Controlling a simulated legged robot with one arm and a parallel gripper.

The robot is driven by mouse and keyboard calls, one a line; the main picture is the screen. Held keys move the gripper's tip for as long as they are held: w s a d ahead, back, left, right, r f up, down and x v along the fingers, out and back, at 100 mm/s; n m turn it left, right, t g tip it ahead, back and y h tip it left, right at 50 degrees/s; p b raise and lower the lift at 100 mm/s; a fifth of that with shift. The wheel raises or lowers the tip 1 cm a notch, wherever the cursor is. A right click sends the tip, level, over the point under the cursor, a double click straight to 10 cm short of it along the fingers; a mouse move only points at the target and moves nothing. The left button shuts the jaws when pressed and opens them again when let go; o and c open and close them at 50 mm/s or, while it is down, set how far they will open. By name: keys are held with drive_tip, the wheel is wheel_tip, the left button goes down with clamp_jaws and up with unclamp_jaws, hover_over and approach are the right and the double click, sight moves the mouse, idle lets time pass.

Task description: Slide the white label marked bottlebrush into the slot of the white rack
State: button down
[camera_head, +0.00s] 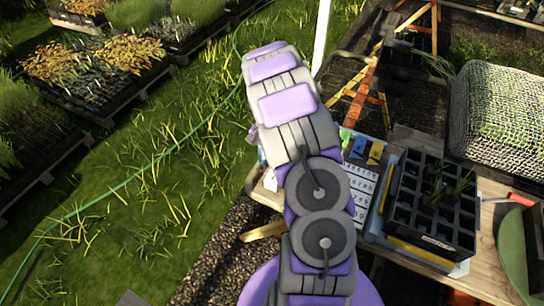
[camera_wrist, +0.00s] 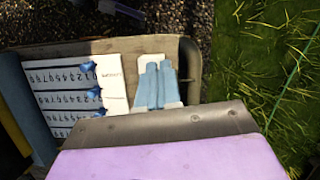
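In the wrist view, my gripper (camera_wrist: 160,66) shows as two blue-grey fingers close together above the wooden bench. A small white piece (camera_wrist: 150,58) shows behind and around them; I cannot tell whether it is held or lies on the bench. Left of it is a white panel (camera_wrist: 118,95) with rows of dark figures, blue clips and small lettering too fine to read. The panel also shows in the head view (camera_head: 362,196), right of my arm. I cannot single out the bottlebrush label or the rack's slot. My arm hides the gripper in the head view.
A black cell tray (camera_head: 432,205) with seedlings stands on the bench (camera_head: 492,262). Green, blue and yellow pieces (camera_head: 375,152) lie behind the panel. A mesh-covered mound (camera_head: 505,115) is at the right. Grass with a green hose (camera_head: 150,185) lies left.

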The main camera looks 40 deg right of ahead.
sight(271, 182)
drive_tip(key=shift+m, duration=0.7)
drive_tip(key=f, duration=0.1)
drive_tip(key=s+d+f, duration=0.1)
drive_tip(key=d+f, duration=0.1)
drive_tip(key=shift+s+d+f+b, duration=0.15)
drive_tip(key=shift+s+b, duration=0.2)
drive_tip(key=shift+b, duration=0.05)
drive_tip(key=shift+d, duration=0.1)
drive_tip(key=shift+f, duration=0.35)
drive_tip(key=shift+p, duration=0.65)
drive_tip(key=shift+s+f, duration=0.1)
drive_tip(key=shift+f, duration=0.05)
idle(0.6)
drive_tip(key=shift+f, duration=2.6)
drive_tip(key=shift+f, duration=0.25)
